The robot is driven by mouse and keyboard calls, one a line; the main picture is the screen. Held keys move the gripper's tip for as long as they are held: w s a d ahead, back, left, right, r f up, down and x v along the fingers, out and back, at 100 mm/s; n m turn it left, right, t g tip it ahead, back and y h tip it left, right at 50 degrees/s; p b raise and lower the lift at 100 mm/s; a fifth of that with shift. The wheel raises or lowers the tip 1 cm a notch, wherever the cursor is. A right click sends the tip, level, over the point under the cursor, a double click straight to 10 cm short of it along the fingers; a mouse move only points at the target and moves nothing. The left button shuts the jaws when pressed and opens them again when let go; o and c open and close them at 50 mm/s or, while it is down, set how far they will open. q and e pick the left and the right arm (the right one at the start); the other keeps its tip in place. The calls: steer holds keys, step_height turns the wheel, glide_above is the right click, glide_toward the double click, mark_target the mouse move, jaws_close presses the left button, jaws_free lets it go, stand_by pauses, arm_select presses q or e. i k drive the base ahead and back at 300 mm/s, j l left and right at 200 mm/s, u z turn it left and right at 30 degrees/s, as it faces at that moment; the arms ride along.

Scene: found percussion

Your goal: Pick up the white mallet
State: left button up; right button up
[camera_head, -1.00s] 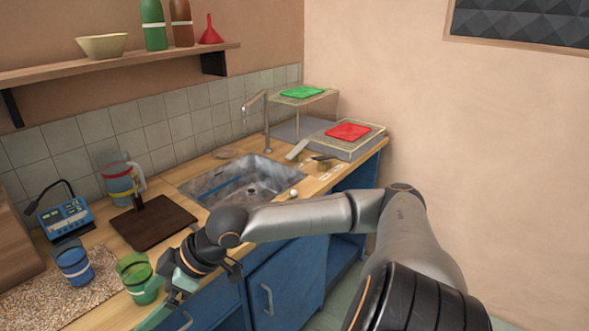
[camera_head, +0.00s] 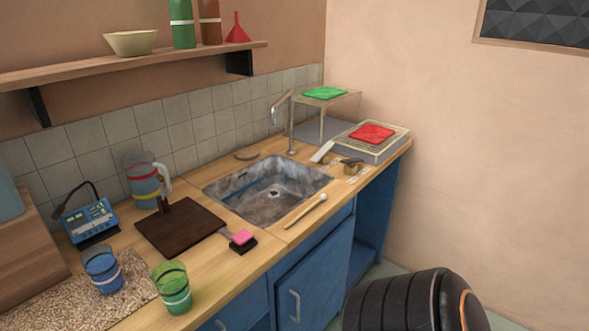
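The white mallet (camera_head: 305,212) lies on the wooden counter just in front of the sink. It is a thin light-wood stick with a small round white head at its right, far end. Its handle points toward the near left, close to the counter's front edge. Nothing covers it and nothing touches it from above. Neither of my grippers is in view; only a dark part of my own arm shows at the bottom right.
The sink (camera_head: 215,188) lies behind the mallet. A pink-topped block (camera_head: 242,238), dark board (camera_head: 160,236), green cup (camera_head: 172,287) and blue cup (camera_head: 103,270) stand left. A faucet (camera_head: 290,125) rises behind the sink. A red pad (camera_head: 371,133) lies far right.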

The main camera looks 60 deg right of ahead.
mark_target(322, 198)
steer(key=i+z, duration=0.2)
steer(key=z, duration=0.15)
steer(key=i+j+z, duration=0.15)
steer(key=z, duration=1.95)
steer(key=u, duration=0.45)
steer(key=i+l+u, duration=0.1)
steer(key=u, duration=0.3)
steer(key=l+u, duration=0.1)
steer(key=u, duration=0.35)
steer(key=l+u, duration=0.1)
steer(key=u, duration=0.3)
steer(key=l+u, duration=0.35)
steer(key=k+l+u, duration=0.15)
steer(key=l+u, duration=0.2)
steer(key=l, duration=0.15)
